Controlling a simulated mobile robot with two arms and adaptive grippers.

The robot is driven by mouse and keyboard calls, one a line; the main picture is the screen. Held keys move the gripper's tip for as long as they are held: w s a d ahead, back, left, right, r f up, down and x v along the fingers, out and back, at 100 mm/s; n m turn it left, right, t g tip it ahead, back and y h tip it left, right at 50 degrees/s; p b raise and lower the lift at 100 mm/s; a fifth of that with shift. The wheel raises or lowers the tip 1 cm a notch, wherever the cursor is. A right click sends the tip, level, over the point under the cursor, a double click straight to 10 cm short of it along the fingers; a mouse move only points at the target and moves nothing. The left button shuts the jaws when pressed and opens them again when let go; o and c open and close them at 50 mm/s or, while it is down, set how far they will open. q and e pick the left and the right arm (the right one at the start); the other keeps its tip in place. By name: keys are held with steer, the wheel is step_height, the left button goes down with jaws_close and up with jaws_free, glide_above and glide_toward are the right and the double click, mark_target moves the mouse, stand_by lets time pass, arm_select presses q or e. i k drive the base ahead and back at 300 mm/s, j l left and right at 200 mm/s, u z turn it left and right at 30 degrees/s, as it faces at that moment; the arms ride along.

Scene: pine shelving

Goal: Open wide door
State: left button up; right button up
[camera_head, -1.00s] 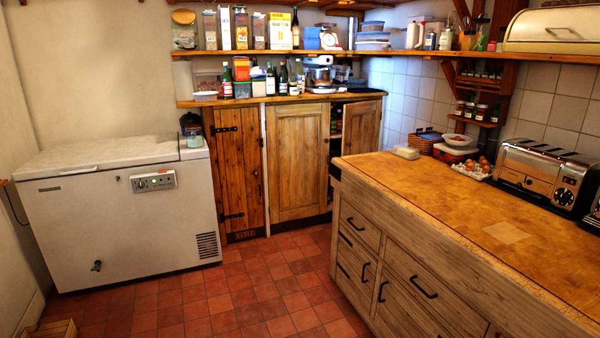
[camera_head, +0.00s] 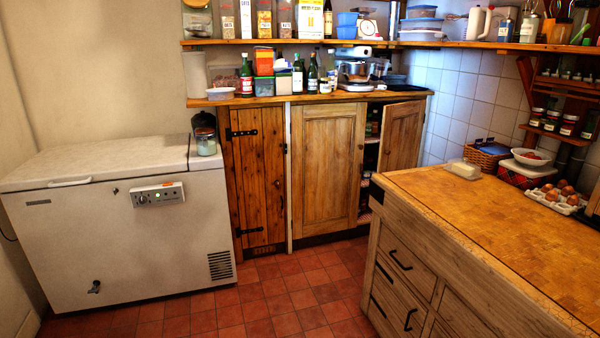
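A wooden cupboard stands against the back wall with several doors. The broad pale panelled door (camera_head: 327,165) in the middle looks closed. To its left, a narrower dark plank door (camera_head: 260,185) with black strap hinges is closed. To its right, a door (camera_head: 402,137) stands ajar, swung outward, and a dark gap (camera_head: 369,165) beside it shows shelves with jars inside. The counter partly hides the lower part of the right door. Neither of my grippers is in view.
A white chest freezer (camera_head: 110,240) stands at the left with a jar (camera_head: 205,140) on it. A wood-topped counter (camera_head: 490,220) with drawers fills the right, with eggs (camera_head: 562,191) on it. Red tiled floor (camera_head: 280,300) is clear between them.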

mark_target(328, 140)
steer(key=i+j, duration=0.1)
steer(key=i, duration=2)
